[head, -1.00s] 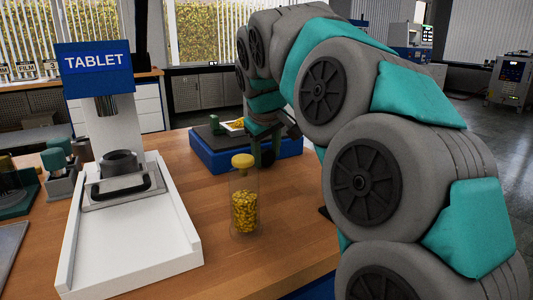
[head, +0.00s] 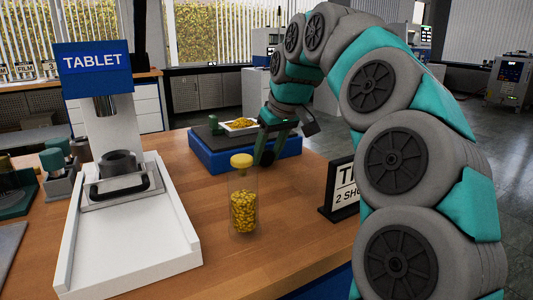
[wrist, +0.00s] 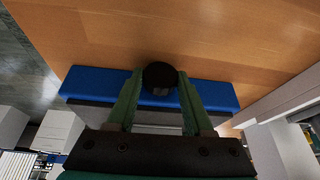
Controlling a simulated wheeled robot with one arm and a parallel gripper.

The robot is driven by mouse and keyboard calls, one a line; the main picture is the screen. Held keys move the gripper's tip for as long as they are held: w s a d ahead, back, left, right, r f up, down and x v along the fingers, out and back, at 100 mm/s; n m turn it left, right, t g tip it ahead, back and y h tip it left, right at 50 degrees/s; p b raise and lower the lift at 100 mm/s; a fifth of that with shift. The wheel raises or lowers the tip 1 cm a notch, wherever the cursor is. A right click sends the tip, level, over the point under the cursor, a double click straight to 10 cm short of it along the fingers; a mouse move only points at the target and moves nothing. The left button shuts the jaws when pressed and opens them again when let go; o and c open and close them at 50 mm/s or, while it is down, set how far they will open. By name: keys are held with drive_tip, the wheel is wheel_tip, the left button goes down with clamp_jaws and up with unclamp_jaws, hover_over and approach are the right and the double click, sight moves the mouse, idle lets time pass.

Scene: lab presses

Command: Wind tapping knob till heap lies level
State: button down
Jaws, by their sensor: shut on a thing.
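The tapping device has a blue base (head: 225,160) with a dark top, at the far side of the wooden bench. A small yellow heap (head: 241,122) lies in a white tray (head: 228,129) on it; I cannot tell if its top is level. My gripper (head: 266,152) reaches down at the device's front right. In the wrist view, the green fingers of my gripper (wrist: 161,84) are shut on a dark round knob (wrist: 160,72) at the blue base's edge.
A clear jar (head: 243,210) of yellow pellets with a yellow lid stands in front of the device. A white press marked TABLET (head: 120,180) stands at left. A partly hidden black-framed sign (head: 342,190) stands at right, near my arm. Bench between jar and device is clear.

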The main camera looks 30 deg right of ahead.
drive_tip(key=shift+d+y, duration=0.15)
drive_tip(key=shift+y, duration=0.95)
drive_tip(key=shift+m, duration=0.3)
drive_tip(key=c, duration=0.6)
unclamp_jaws()
